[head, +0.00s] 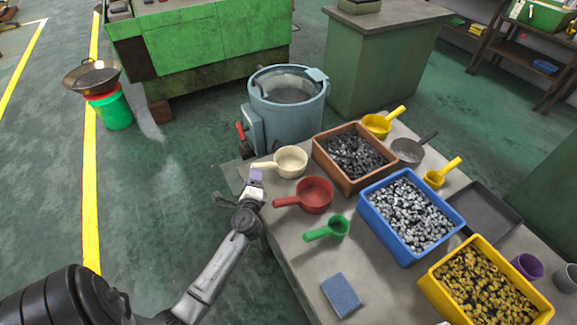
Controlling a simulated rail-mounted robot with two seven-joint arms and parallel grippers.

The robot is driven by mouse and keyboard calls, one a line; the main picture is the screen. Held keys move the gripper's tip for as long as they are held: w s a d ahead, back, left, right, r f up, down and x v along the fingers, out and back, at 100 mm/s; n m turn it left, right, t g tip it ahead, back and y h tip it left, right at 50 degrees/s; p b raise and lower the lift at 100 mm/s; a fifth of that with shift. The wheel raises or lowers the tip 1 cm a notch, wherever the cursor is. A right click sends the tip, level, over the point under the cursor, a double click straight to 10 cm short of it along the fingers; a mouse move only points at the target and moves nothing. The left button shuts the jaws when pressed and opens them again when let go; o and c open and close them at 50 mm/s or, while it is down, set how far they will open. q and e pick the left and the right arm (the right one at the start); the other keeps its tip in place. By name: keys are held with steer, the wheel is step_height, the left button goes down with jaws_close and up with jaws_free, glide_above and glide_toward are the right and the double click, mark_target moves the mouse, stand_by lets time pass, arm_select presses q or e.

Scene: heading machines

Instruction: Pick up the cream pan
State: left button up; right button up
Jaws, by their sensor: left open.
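The cream pan (291,162) stands upright on the grey table near its far left corner, left of the brown box. Its handle points left, past the table's edge side. My left gripper (255,175) is open, just below the handle's outer end in the head view. I cannot tell whether its fingers touch the handle or are around it. The pan's bowl is empty and fully visible. My right gripper is not in view.
A red pan (316,195) and a green scoop (339,227) lie in front of the cream pan. A brown box (325,160) of dark parts stands to its right. Blue (375,222) and yellow (437,288) boxes are farther right. A blue-grey drum machine (290,118) stands behind.

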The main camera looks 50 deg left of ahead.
arm_select(q)
steer(key=shift+f+b+x, duration=0.2)
steer(key=shift+b+x, duration=0.35)
steer(key=shift+x, duration=3.3)
steer(key=shift+w+d, duration=0.1)
steer(key=shift+d, duration=0.1)
jaws_close()
